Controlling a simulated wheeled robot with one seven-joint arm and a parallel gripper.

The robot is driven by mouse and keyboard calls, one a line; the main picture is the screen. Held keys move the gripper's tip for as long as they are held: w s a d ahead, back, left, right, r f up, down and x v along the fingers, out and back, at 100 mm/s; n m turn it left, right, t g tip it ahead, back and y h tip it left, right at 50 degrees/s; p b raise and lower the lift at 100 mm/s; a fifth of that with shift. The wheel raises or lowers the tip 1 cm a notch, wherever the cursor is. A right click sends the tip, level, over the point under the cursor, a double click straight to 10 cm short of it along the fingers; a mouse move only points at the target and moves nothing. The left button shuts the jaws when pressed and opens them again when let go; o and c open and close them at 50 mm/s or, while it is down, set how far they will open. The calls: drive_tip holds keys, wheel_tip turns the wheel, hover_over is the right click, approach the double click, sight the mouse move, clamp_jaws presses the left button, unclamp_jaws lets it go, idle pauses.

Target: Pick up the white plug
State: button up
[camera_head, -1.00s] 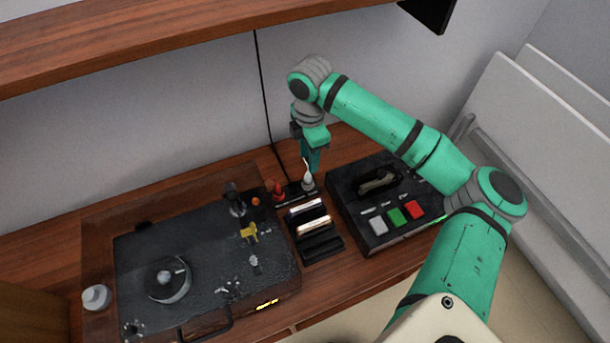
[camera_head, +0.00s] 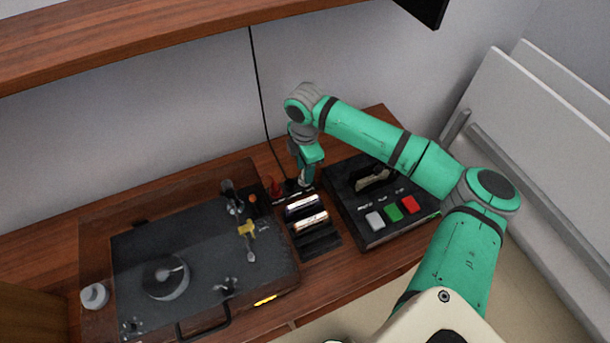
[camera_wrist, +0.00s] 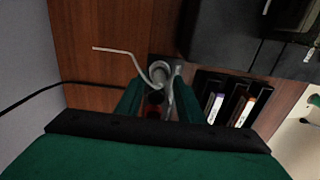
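The white plug (camera_wrist: 160,70) stands in a small dark holder at the back of the table, with its pale cable (camera_wrist: 120,52) bending off to the left in the wrist view. My gripper (camera_wrist: 157,82) is over it with its two green fingers apart, one on each side of the plug. A gap shows between the fingers; I cannot tell whether either finger touches. In the head view my gripper (camera_head: 306,178) hides most of the plug. A red plug (camera_head: 275,186) stands just left of it.
A rack (camera_head: 318,241) with several slim cases stands in front of the holder. A black box (camera_head: 345,200) with grey, green and red buttons is to the right. A turntable under a clear cover (camera_head: 205,270) is to the left. A black cable (camera_head: 262,100) runs down the wall.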

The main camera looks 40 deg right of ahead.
clamp_jaws()
drive_tip(key=shift+r, duration=0.1)
drive_tip(key=shift+r, duration=0.45)
wheel_tip(320, 180, up, 2)
drive_tip(key=shift+r, duration=0.2)
drive_tip(key=s+a+r, duration=0.3)
drive_tip(key=s+r, duration=0.6)
drive_tip(key=s, duration=0.4)
drive_tip(key=shift+s+a+r, duration=0.15)
drive_tip(key=shift+s+r, duration=0.1)
drive_tip(key=shift+s, duration=0.1)
